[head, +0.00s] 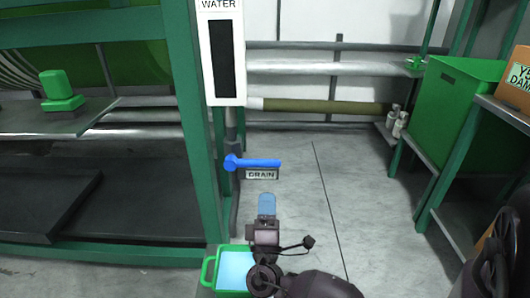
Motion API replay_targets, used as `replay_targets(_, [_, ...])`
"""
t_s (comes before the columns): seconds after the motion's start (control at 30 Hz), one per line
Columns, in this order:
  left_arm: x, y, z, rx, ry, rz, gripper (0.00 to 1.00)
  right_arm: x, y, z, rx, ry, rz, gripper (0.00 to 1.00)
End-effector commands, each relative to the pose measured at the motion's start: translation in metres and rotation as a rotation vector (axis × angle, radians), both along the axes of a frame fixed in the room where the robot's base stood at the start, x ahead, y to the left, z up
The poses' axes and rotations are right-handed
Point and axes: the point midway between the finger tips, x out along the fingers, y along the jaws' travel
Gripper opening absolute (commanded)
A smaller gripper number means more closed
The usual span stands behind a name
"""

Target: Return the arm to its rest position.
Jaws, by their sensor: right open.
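My right arm reaches in from the bottom of the view, right of centre. Its gripper (266,205) points away from me, with pale blue fingertips just below the drain label (261,174). It is open, and I see nothing held in it. The fingers overlap in this view, so the gap between them is hard to see. A blue lever (255,163) lies roughly level above the label, and the fingertips look apart from it. My left gripper is not in view.
A green tub (208,270) with light blue contents stands beside my right wrist. A green frame post (190,130) rises at left, with a white water gauge (222,60) by it. A green bin (455,105) and shelving stand at right. Grey floor is clear between.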

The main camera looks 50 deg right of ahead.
Motion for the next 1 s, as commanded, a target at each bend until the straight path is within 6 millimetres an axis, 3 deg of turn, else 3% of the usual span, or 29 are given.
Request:
replay_targets(0.83, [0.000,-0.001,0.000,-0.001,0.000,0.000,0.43,0.000,-0.002,-0.002,0.000,-0.002,0.000,0.48])
replay_targets(0.93, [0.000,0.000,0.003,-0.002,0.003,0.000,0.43,0.003,-0.002,0.010,0.000,-0.018,-0.001,0.48])
replay_targets(1.0, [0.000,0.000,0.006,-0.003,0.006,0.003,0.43,0.007,-0.002,0.031,0.000,-0.047,0.000,0.48])
